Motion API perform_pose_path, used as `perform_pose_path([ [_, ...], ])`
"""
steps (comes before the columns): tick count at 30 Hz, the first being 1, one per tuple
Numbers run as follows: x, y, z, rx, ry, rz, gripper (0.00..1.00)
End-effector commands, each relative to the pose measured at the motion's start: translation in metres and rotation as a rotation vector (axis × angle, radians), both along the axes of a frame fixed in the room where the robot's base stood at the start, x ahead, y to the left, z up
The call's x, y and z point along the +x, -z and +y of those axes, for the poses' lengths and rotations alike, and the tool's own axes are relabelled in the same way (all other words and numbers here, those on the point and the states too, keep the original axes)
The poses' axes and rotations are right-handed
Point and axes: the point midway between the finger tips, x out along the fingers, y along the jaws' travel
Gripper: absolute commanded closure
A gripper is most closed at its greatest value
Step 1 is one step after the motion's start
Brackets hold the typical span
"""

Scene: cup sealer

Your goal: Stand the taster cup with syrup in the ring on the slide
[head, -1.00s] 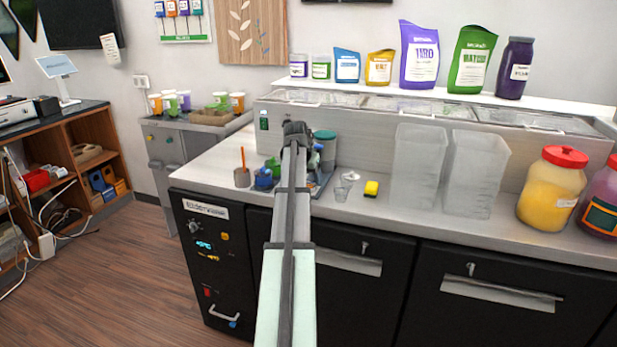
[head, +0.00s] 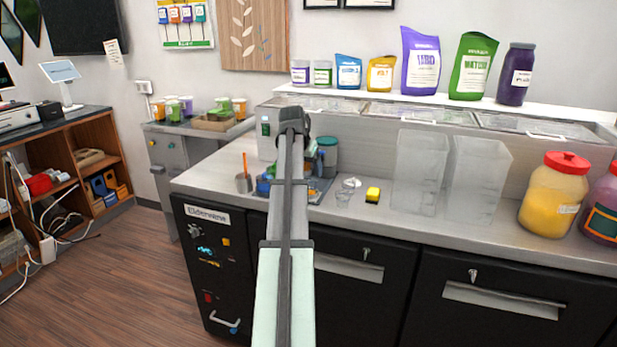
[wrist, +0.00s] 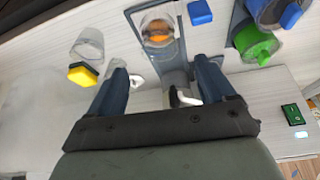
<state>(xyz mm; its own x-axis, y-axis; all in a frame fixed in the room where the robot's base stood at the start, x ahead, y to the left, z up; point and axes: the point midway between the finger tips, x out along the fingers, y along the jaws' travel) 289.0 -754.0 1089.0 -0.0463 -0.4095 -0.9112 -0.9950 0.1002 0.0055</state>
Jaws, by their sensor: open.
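In the wrist view, a clear cup with orange syrup (wrist: 157,32) stands at the grey slide (wrist: 172,62), ahead of my gripper (wrist: 165,80). Its base and the ring are not clear enough to tell how they meet. My gripper is open, with its two dark blue fingers wide apart and nothing between the tips. In the head view my arm hides most of the sealer and my fingers.
A yellow sponge (wrist: 82,75) lies near the left finger. A blue block (wrist: 200,12) and a green cup (wrist: 256,45) are right of the slide. Tall clear bins (head: 416,175) stand farther right on the counter. The counter's front strip is clear.

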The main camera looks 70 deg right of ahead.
Motion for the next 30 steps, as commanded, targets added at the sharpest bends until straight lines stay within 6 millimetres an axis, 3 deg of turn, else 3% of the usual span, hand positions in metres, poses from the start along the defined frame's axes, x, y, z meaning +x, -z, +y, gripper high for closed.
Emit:
perform_pose_path([
  [9, 0.002, -0.035, 0.015, -0.001, 0.0, -0.001, 0.18],
  [20, 0.003, -0.039, 0.019, 0.002, -0.002, 0.001, 0.18],
  [23, 0.013, -0.027, 0.023, 0.013, -0.019, 0.004, 0.18],
  [26, 0.035, 0.002, 0.032, 0.037, -0.063, 0.015, 0.18],
  [30, 0.081, 0.061, 0.058, 0.091, -0.155, 0.037, 0.18],
])
